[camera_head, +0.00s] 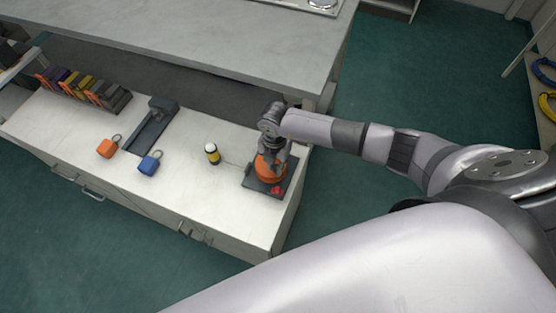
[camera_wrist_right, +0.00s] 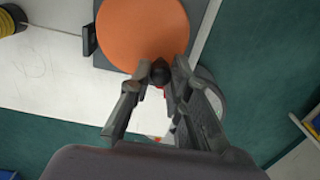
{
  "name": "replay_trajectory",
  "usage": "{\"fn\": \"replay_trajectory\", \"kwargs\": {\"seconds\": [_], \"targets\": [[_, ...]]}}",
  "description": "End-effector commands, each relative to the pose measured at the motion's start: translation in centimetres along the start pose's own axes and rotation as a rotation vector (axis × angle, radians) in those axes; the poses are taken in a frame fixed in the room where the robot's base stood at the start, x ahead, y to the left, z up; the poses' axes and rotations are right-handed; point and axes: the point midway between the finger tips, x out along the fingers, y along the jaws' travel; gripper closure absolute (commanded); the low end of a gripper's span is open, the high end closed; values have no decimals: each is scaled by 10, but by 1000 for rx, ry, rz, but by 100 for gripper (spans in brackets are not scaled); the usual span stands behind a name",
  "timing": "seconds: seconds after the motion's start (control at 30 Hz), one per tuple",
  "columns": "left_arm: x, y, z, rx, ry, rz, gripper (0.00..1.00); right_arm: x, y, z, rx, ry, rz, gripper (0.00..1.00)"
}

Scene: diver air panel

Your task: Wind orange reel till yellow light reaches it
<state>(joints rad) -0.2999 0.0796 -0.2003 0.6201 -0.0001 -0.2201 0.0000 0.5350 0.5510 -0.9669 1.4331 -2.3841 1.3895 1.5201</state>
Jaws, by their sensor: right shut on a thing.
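The orange reel (camera_head: 268,172) stands on a dark base plate (camera_head: 251,183) at the right end of the white counter. In the right wrist view the reel (camera_wrist_right: 143,32) is a flat orange disc. My right gripper (camera_wrist_right: 160,75) is shut on a small dark knob (camera_wrist_right: 159,68) at the disc's edge. In the head view the right gripper (camera_head: 277,151) is over the reel and hides part of it. The yellow light (camera_head: 212,154), with a white top and dark bands, stands left of the reel, apart from it. A thin line runs between them. My left gripper is not visible.
A red knob (camera_head: 277,190) sits on the base plate's front. An orange padlock (camera_head: 108,148), a blue padlock (camera_head: 150,163) and a grey device (camera_head: 153,125) lie farther left. A grey upper shelf (camera_head: 230,35) overhangs the back. The counter around the light is clear.

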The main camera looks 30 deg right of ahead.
Motion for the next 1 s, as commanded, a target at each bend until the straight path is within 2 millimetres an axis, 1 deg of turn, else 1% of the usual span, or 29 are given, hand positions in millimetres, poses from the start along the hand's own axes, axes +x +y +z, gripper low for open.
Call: {"fn": "replay_trajectory", "kwargs": {"seconds": [0.03,0.5,1.0], "targets": [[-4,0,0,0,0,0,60,-3,3,-2,43,1,3,100],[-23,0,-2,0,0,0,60,-3,17,-10,490,2,4,100],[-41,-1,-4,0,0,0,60,-3,34,-10,965,1,3,100]]}}
